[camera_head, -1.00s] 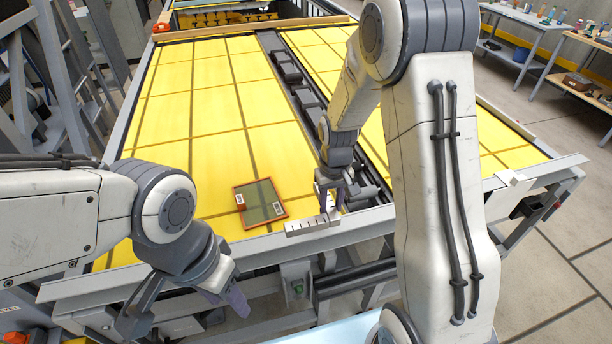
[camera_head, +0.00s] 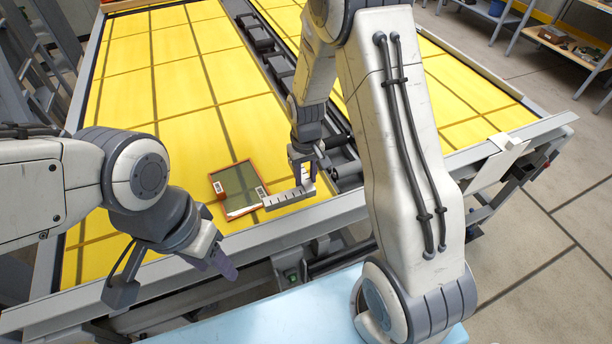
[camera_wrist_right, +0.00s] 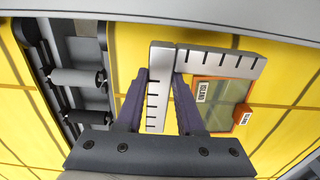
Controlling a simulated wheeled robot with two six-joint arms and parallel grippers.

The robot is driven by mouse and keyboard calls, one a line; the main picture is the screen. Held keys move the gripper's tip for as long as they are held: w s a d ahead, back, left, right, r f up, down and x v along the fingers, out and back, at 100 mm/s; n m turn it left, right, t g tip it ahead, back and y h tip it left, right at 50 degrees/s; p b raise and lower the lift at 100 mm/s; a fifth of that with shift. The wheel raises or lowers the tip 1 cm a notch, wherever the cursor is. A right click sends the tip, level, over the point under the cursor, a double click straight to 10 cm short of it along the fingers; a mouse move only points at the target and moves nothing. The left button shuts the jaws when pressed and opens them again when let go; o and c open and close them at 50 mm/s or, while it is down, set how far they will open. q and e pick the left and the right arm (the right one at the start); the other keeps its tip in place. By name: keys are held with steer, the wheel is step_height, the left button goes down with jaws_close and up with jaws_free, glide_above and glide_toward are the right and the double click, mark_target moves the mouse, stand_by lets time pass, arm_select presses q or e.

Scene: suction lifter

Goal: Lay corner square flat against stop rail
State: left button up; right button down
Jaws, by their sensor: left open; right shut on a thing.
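The corner square (camera_head: 290,197) is a silver L with black graduation marks. My right gripper (camera_head: 302,164) is shut on one leg, which points away from the front rail. The wrist view shows this leg (camera_wrist_right: 157,95) between the purple fingers (camera_wrist_right: 160,84). The other leg (camera_wrist_right: 222,64) runs along the rail's direction, with a yellow strip visible between it and the grey stop rail (camera_wrist_right: 262,12). The rail also runs along the table's front edge in the head view (camera_head: 335,213). Whether the square touches the table is unclear. My left gripper (camera_head: 222,264) is open and empty, in front of the rail.
A framed greenish panel (camera_head: 236,184) with labels lies on the yellow table (camera_head: 190,130) left of the square; one leg overlaps its edge in the wrist view. A roller channel (camera_head: 270,50) lies to the right. Yellow surface behind the panel is clear.

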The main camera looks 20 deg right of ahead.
steer(key=shift+s, duration=0.15)
steer(key=shift+s+f, duration=0.1)
steer(key=shift+f, duration=0.1)
step_height(320, 180, down, 7)
steer(key=b, duration=0.5)
steer(key=shift+f+b, duration=0.15)
steer(key=shift+b, duration=0.25)
steer(key=shift+f, duration=0.1)
steer(key=shift+f, duration=0.55)
steer(key=shift+s, duration=0.8)
